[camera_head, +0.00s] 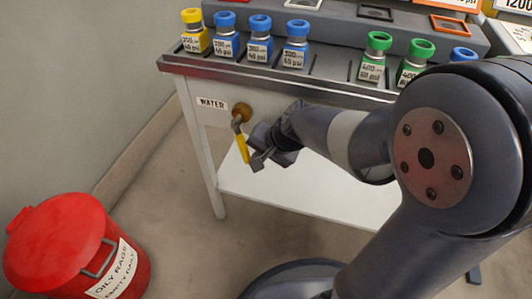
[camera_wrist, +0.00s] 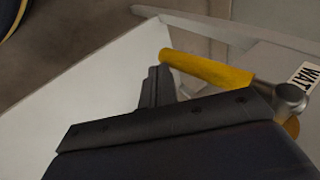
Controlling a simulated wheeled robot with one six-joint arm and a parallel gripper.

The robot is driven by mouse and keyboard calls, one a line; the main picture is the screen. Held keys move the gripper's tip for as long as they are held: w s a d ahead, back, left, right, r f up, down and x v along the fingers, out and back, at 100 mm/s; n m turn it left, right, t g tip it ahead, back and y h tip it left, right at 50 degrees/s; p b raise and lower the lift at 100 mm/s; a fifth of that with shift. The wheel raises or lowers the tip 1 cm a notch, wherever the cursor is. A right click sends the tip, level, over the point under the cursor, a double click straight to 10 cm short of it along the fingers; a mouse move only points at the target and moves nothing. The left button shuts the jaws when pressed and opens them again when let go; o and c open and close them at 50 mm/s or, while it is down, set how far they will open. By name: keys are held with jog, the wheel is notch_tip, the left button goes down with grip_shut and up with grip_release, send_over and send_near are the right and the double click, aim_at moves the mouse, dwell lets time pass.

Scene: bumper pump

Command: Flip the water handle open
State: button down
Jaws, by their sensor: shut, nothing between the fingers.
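The water handle is a yellow lever (camera_head: 242,147) below a brass-coloured round fitting (camera_head: 241,112), beside the WATER label (camera_head: 212,104) on the bench front. In the head view the lever hangs down, tilted slightly right. My gripper (camera_head: 257,163) is shut and empty, just right of the lever's lower end. In the wrist view the yellow lever (camera_wrist: 207,68) runs from a metal pivot (camera_wrist: 290,97) to a free end near my shut fingers (camera_wrist: 158,83). I cannot tell whether the fingers touch it.
Bottles with yellow, blue (camera_head: 259,40) and green caps stand on the bench top (camera_head: 330,91). A white lower shelf (camera_head: 290,190) lies under the handle. A red oily rags bin (camera_head: 75,245) stands at lower left. The floor between bin and bench is clear.

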jog(key=shift+w+a+f, duration=0.3)
jog(key=shift+a+f, duration=0.15)
jog(key=shift+a, duration=0.3)
dwell(0.3)
